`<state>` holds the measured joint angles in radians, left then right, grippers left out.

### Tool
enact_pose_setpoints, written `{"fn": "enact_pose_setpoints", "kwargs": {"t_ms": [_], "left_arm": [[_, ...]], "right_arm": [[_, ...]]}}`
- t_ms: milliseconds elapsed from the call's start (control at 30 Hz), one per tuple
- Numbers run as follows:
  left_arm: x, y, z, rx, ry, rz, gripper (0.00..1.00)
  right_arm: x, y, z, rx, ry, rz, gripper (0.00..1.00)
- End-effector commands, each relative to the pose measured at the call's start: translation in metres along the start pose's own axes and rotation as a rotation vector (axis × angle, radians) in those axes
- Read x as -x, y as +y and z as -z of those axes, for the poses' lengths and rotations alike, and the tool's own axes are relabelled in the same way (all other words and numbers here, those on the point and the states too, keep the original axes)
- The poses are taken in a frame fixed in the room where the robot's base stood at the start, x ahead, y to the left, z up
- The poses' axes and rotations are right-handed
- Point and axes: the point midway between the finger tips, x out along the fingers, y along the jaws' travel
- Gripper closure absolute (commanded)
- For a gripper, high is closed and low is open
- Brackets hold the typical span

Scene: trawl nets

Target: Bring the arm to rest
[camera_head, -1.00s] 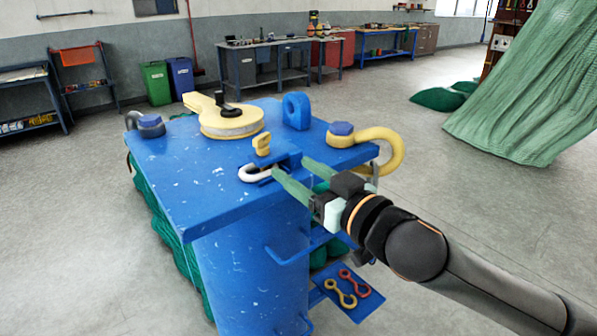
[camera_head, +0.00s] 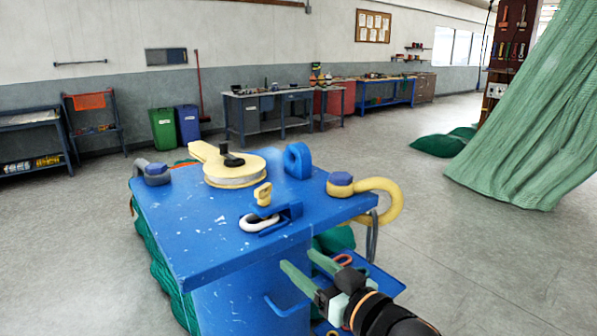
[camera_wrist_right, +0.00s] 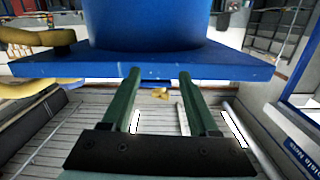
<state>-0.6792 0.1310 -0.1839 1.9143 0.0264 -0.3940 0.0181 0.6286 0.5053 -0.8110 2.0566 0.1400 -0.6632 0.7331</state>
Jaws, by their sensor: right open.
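My right gripper (camera_head: 304,271) comes in from the lower right in the head view. Its two green fingers are apart and nothing is between them. It sits low, in front of and below the right part of the blue table top (camera_head: 215,225). In the right wrist view the open fingers (camera_wrist_right: 157,75) point toward the blue plate edge (camera_wrist_right: 60,66), with the gap between them empty. My left gripper is in neither view.
A blue tray (camera_head: 378,278) lies beside my right gripper. Open floor (camera_head: 480,260) lies right.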

Motion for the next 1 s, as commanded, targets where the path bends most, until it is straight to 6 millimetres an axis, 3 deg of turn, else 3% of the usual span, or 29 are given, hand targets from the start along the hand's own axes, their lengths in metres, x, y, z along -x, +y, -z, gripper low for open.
{"fn": "enact_pose_setpoints", "kwargs": {"t_ms": [33,167,367,567,700,833,1000], "left_arm": [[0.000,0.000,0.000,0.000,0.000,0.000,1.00],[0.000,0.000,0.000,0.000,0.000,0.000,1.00],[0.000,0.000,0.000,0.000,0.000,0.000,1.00],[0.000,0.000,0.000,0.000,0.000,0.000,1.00],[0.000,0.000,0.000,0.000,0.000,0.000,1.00],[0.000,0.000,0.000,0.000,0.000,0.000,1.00],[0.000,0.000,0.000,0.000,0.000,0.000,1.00]], "right_arm": [[0.002,0.002,-0.025,-0.031,-0.025,-0.012,0.40],[0.013,0.011,-0.078,-0.075,-0.072,-0.053,0.40],[0.046,0.023,-0.170,-0.129,-0.176,-0.143,0.40],[0.107,0.029,-0.269,-0.162,-0.325,-0.253,0.40],[0.165,0.026,-0.335,-0.168,-0.452,-0.326,0.40],[0.216,0.019,-0.379,-0.161,-0.556,-0.375,0.40],[0.253,0.013,-0.405,-0.150,-0.630,-0.404,0.40]]}}
